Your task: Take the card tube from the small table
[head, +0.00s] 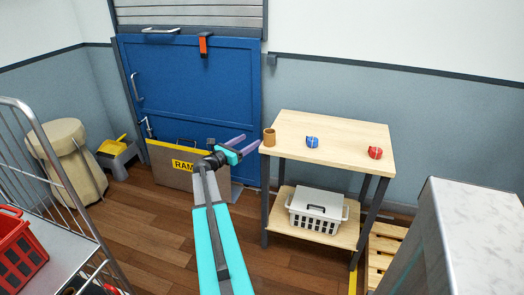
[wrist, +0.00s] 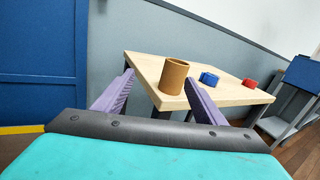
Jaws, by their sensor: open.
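The card tube (head: 269,137) is a short brown cylinder standing upright at the left end of the small table (head: 330,130), which has a light wood top and dark legs. In the wrist view the card tube (wrist: 173,76) shows beyond and between the two purple fingers, near the table's corner. My gripper (head: 249,143) is open and empty, just left of the tube in the head view. The fingers appear apart from the tube. The gripper in the wrist view (wrist: 158,88) points toward it. The tube's far side is hidden.
A blue strap roll (head: 312,142) and a red strap roll (head: 375,152) lie farther right on the tabletop. A white basket (head: 317,209) sits on the lower shelf. A blue door (head: 190,90) with a RAMP board (head: 180,165) stands behind. A wire cage trolley (head: 60,190) is at left.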

